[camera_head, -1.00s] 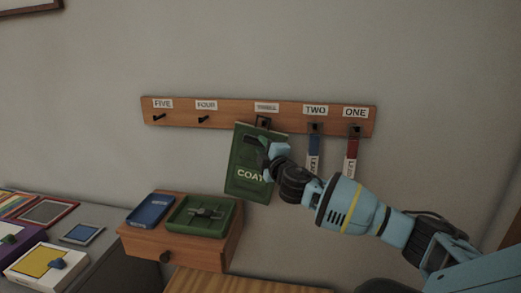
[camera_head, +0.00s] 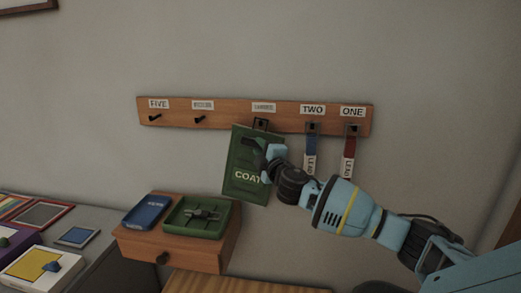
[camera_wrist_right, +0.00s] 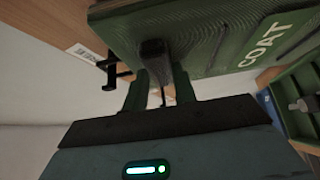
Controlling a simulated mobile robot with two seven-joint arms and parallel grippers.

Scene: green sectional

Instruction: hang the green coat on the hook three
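The green coat (camera_head: 240,178), a flat green panel marked "COAT", is at the middle hook of the wooden hook board (camera_head: 231,117), slightly tilted. A dark square loop (camera_head: 261,124) shows at its top, at that hook; I cannot tell whether the loop is over the hook. The label above is blurred, but it stands just left of "TWO". My right gripper (camera_head: 262,153) is in front of the coat's upper part. In the right wrist view its fingers (camera_wrist_right: 160,85) appear closed on a dark tab on the coat (camera_wrist_right: 225,35). My left gripper is out of view.
A blue lead (camera_head: 312,143) and a red lead (camera_head: 350,146) hang close on the right at TWO and ONE. The two left hooks are empty. Below is a wooden drawer box (camera_head: 180,254) with a green tray (camera_head: 172,228) and a blue item (camera_head: 147,211).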

